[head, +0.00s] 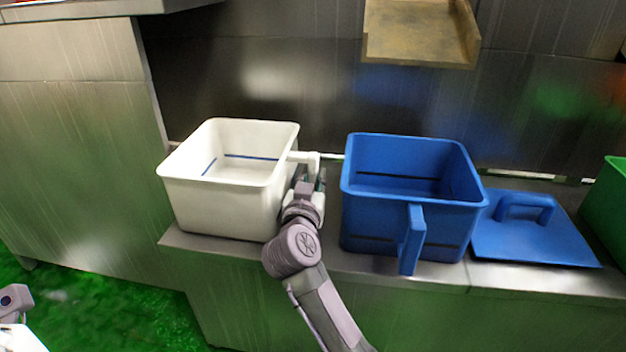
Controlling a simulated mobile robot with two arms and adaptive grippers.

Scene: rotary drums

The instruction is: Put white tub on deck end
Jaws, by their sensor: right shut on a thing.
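The white tub (222,205) is an open, square tub with a handle (306,157) on its right side. It sits at the left end of the metal deck (400,270), upright, and looks empty inside. My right gripper (309,180) is at the tub's right side, shut on its handle; the fingertips are partly hidden by my wrist. My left gripper (14,300) shows only in part at the lower left edge, away from the tub, and its jaws are not clear.
A blue tub (375,215) with a front handle stands right of my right arm. A blue lid (535,245) and a green tub (610,205) are further right. A metal cabinet (75,170) stands left of the deck. A brownish chute (420,40) hangs above.

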